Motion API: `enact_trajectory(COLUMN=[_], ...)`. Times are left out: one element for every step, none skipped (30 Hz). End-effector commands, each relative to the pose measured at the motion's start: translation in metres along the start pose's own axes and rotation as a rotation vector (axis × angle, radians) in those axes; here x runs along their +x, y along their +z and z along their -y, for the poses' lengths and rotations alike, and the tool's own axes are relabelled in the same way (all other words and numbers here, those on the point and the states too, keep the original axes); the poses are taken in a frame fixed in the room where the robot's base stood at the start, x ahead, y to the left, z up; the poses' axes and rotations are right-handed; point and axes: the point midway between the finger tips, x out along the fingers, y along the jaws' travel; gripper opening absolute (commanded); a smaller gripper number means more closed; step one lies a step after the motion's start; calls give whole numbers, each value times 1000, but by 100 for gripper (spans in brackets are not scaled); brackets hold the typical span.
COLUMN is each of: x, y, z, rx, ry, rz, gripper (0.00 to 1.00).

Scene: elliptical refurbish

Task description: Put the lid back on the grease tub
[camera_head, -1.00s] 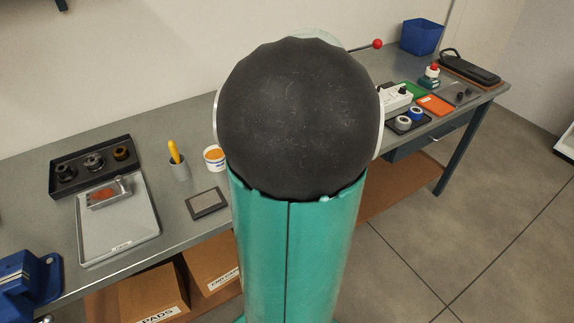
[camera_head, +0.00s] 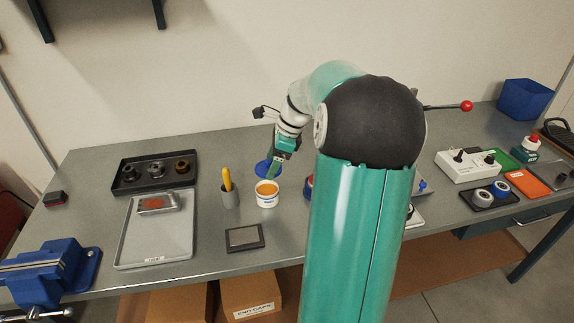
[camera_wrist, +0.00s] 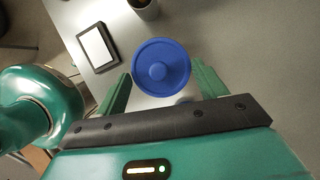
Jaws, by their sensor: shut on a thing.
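The grease tub (camera_head: 267,198) is a small white tub with a blue label, standing open on the bench with orange grease showing at its top. The round blue lid (camera_head: 264,168) shows just behind the tub in the head view. My gripper (camera_head: 275,166) is shut on the lid. In the wrist view the lid (camera_wrist: 160,68), with a raised centre knob, lies flat between the two green fingers of my gripper (camera_wrist: 163,88). The tub cannot be made out clearly in the wrist view; the lid covers much of that area.
A grey cup with a yellow-handled tool (camera_head: 229,193) stands just left of the tub. A dark-framed flat pad (camera_head: 245,237) lies in front. A black parts tray (camera_head: 128,187), a grey tray (camera_head: 128,240) and a blue vise (camera_head: 55,270) are further left. My arm hides part of the bench to the right.

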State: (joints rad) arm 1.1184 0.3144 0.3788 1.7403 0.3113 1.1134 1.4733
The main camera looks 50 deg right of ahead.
Motion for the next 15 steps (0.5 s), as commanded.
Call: enact_trajectory(x=[0, 1, 2, 3, 4, 6, 8, 10, 12, 14, 17, 20, 23, 26, 29], y=[4, 5, 5, 5, 5, 4, 4, 3, 2, 1, 0, -2, -3, -4, -5], z=[0, 0, 0, 0, 0, 0, 0, 0, 0, 0, 0, 0, 0, 0, 0], rx=[-1, 0, 0, 1, 1, 1, 1, 1, 1, 1, 2, 2, 2, 2, 1], ry=[-1, -1, -2, -2, -1, -1, -1, -1, -1, -1, -1, -2, -1, 0, 1], rz=[0, 0, 0, 0, 0, 0, 0, 0, 1, 1, 1, 1, 1, 1, 1], gripper=[49, 49, 49, 49, 49, 49, 49, 49, 49, 49, 49, 49, 49, 49, 49])
